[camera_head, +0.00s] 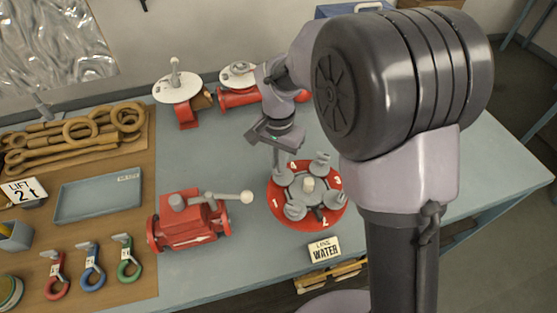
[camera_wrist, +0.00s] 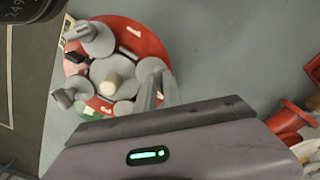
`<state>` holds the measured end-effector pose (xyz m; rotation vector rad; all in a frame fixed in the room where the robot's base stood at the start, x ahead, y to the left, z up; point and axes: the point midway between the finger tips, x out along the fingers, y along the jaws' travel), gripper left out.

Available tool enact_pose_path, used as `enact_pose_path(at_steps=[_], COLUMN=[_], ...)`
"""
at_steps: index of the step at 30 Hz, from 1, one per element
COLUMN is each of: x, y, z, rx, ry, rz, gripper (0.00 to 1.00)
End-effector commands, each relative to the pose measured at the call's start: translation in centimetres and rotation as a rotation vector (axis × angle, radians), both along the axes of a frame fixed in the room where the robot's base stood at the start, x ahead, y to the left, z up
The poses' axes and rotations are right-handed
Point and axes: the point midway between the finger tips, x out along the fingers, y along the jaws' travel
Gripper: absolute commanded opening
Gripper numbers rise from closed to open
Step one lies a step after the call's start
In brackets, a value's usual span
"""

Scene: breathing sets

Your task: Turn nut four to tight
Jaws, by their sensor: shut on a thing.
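The red round flange (camera_head: 281,214) stands on the blue-grey bench, with white numbers around its rim and a pale central stub (camera_head: 308,184). Grey winged nuts sit around it. Nut four (camera_head: 284,170) is at the back left, near the white 4. My gripper (camera_head: 277,152) comes down over it from above and is shut on it. The wrist view also shows the flange (camera_wrist: 146,40), and my gripper (camera_wrist: 158,92) at its near right edge. The other nuts (camera_head: 320,163), (camera_head: 294,210) and (camera_head: 341,200) are clear of my gripper. My fingers partly hide nut four, so its exact angle cannot be told.
A red valve (camera_head: 185,225) with a grey lever (camera_head: 228,197) stands left of the flange. A "LINE WATER" sign (camera_head: 324,250) stands in front. Two red fittings with white discs (camera_head: 177,87), (camera_head: 239,75) stand behind. Bare bench lies right of the flange, partly behind my arm.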

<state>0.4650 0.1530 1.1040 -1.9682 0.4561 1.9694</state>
Motion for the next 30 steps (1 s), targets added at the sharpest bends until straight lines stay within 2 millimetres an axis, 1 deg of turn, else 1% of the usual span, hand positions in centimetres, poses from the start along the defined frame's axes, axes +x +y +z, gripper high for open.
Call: enact_pose_path(at_steps=[8, 9, 11, 12, 20, 22, 23, 26, 29, 30], x=[0.1, 0.1, 0.1, 0.1, 0.0, 0.1, 0.1, 0.1, 0.1, 0.1], y=[0.0, 0.0, 0.0, 0.0, 0.0, 0.0, 0.0, 0.0, 0.0, 0.0], z=[0.1, 0.1, 0.1, 0.1, 0.1, 0.5, 0.9, 3.1, 6.4, 7.8], rx=[0.001, 0.001, 0.001, 0.001, 0.0, 0.0, 0.0, 0.001, 0.001, 0.002], ry=[-0.003, -0.003, -0.003, -0.003, -0.001, -0.002, -0.004, -0.005, -0.006, -0.005], rz=[0.001, 0.001, 0.001, 0.001, 0.001, 0.001, 0.001, 0.001, 0.0, 0.0], gripper=[0.0, 0.19, 0.3, 0.33, 0.33, 0.33, 0.33, 0.33, 0.33, 0.33])
